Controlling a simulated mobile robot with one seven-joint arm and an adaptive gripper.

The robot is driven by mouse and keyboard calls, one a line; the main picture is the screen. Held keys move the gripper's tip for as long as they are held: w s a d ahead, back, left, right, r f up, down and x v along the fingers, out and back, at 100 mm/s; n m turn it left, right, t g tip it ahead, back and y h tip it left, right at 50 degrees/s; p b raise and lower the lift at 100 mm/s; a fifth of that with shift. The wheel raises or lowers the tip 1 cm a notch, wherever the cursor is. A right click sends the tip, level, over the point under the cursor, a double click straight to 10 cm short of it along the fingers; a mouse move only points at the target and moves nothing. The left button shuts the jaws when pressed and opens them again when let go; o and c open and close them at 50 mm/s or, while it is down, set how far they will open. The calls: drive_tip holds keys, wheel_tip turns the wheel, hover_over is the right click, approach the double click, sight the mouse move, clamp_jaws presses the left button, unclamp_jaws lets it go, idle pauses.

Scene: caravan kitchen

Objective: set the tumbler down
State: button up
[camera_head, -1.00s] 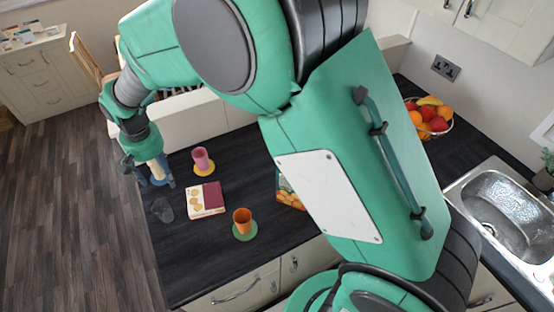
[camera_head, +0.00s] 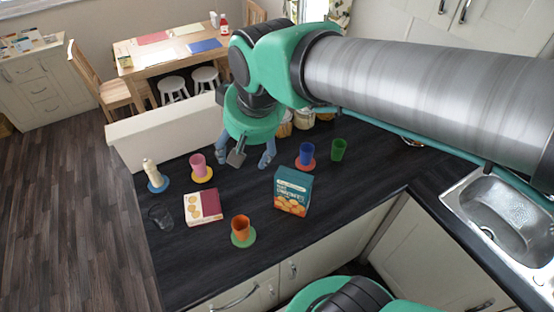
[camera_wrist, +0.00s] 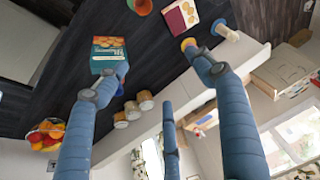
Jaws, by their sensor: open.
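My gripper (camera_head: 245,155) is open and empty above the back of the dark counter, its fingers spread; in the wrist view (camera_wrist: 165,75) nothing is between them. A pink tumbler (camera_head: 197,165) stands upright on a yellow coaster, left of my gripper. An orange tumbler (camera_head: 240,226) stands on a green coaster near the front. A blue tumbler (camera_head: 306,153) stands on a red coaster to the right. A green tumbler (camera_head: 338,149) stands beside it, with no coaster visible. A clear glass (camera_head: 160,217) is at the left edge, its pose unclear. A cream bottle-like thing (camera_head: 152,172) stands on a blue coaster.
A cream and dark-red box (camera_head: 203,207) lies at mid-counter. A teal cracker box (camera_head: 292,191) stands to its right. Jars (camera_head: 303,119) stand behind my gripper. A raised pale panel (camera_head: 165,133) edges the counter's back left. The sink (camera_head: 505,220) is at right.

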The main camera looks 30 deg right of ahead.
drive_tip(key=s+d+t, duration=0.1)
drive_tip(key=s+d, duration=0.3)
drive_tip(key=s, duration=0.5)
drive_tip(key=shift+s+r, duration=0.15)
drive_tip(key=shift+d, duration=0.1)
wheel_tip(320, 180, down, 8)
drive_tip(key=b, duration=0.7)
drive_tip(key=shift+r, duration=0.25)
drive_tip(key=shift+r, duration=0.1)
idle(0.5)
